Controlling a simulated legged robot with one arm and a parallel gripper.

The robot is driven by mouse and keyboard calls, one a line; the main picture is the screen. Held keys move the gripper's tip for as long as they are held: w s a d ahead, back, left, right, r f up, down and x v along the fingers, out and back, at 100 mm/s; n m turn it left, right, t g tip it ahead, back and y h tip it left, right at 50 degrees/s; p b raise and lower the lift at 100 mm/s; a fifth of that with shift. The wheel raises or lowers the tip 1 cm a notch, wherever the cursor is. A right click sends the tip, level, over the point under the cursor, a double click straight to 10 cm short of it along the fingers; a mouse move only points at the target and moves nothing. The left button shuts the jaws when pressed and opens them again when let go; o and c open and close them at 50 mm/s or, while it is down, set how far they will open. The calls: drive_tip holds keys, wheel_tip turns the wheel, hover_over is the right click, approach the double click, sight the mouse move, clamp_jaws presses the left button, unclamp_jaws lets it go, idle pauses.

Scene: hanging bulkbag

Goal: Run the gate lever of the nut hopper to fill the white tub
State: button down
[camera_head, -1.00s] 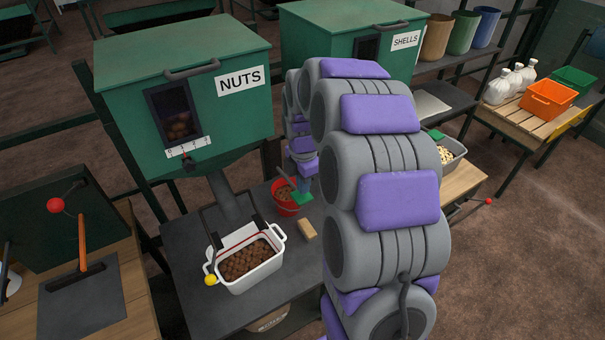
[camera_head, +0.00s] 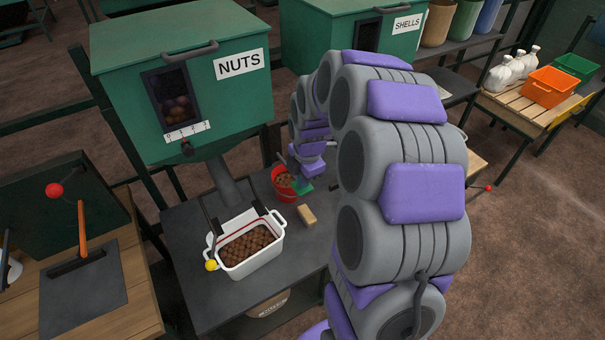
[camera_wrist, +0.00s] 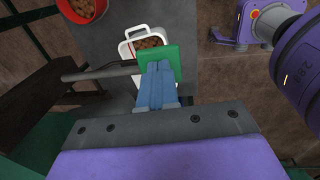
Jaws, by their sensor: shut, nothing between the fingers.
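The white tub (camera_head: 250,262) stands on the dark bench below the green nut hopper (camera_head: 182,85). It holds brown nuts (camera_head: 250,245), with a red line visible on its inner wall just above them. The dark gate lever with a yellow knob (camera_head: 211,265) hangs down at the tub's left side. My gripper (camera_head: 304,186) is shut and empty, beside the red bucket (camera_head: 285,194) and apart from the lever in the head view. In the wrist view, my gripper (camera_wrist: 157,66) has blue fingers and a green tip, which partly covers the tub (camera_wrist: 127,48).
A wooden block (camera_head: 307,215) lies right of the tub. The red bucket also holds nuts. The SHELLS hopper (camera_head: 345,38) stands behind my arm. The bench's front is clear.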

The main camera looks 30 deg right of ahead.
sight(305, 189)
drive_tip(key=f, duration=0.1)
drive_tip(key=f+t, duration=0.1)
drive_tip(key=f+t+b, duration=0.1)
drive_tip(key=shift+s+f, duration=0.3)
drive_tip(key=shift+f, duration=0.05)
drive_tip(key=shift+w+f+t, duration=0.15)
drive_tip(key=shift+f, duration=0.65)
drive_tip(key=shift+w+f+t, duration=0.1)
drive_tip(key=shift+f+t, duration=0.05)
drive_tip(key=shift+f, duration=0.6)
drive_tip(key=shift+s+a+f+p, duration=0.1)
drive_tip(key=shift+s+f+p, duration=0.05)
drive_tip(key=shift+f+p, duration=0.15)
drive_tip(key=shift+s+f, duration=0.2)
drive_tip(key=shift+f, duration=0.05)
drive_tip(key=shift+w+r, duration=0.15)
idle(5.1)
